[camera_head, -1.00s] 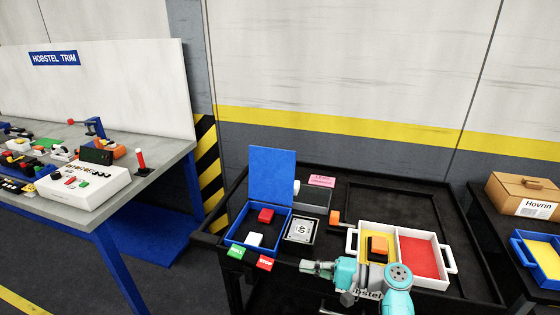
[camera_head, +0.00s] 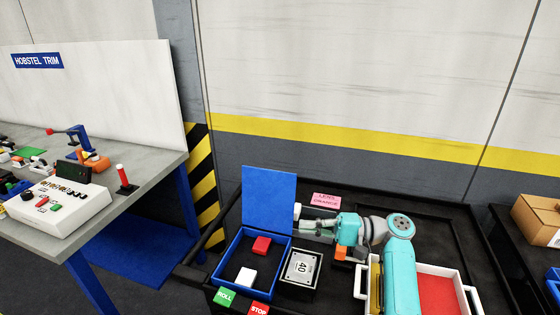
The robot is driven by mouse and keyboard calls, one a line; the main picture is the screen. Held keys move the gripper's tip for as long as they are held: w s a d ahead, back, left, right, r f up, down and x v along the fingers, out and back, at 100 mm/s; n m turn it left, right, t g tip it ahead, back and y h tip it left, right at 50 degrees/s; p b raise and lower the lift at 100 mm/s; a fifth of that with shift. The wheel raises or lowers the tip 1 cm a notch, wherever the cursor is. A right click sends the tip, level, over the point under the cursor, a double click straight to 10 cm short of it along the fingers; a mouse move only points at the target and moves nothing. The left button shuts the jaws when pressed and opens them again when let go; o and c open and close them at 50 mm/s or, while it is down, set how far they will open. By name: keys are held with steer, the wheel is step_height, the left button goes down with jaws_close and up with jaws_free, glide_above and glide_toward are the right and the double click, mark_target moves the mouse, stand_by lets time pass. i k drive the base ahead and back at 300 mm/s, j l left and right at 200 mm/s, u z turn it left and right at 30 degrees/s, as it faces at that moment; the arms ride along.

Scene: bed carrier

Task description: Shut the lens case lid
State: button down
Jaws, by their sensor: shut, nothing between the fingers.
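The blue case (camera_head: 225,262) stands open on the black cart at lower centre, and I take it for the lens case. Its blue lid (camera_head: 269,201) stands upright at the back edge. A red block (camera_head: 262,246) and a white block (camera_head: 246,276) lie inside. My gripper (camera_head: 304,224) is shut and empty, just right of the lid, with its fingers pointing left. I cannot tell whether the fingertips touch the lid.
A square plate marked 40 (camera_head: 301,267) sits right of the case. A pink label (camera_head: 326,200) is behind my gripper. ROLL (camera_head: 225,295) and STOP (camera_head: 258,308) blocks are in front. A white tray (camera_head: 473,300), partly hidden by my arm, is at right.

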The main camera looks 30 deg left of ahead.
mark_target(268, 195)
steer(key=i+j, duration=0.3)
steer(key=i, duration=0.15)
steer(key=i+j, duration=0.3)
steer(key=i, duration=0.1)
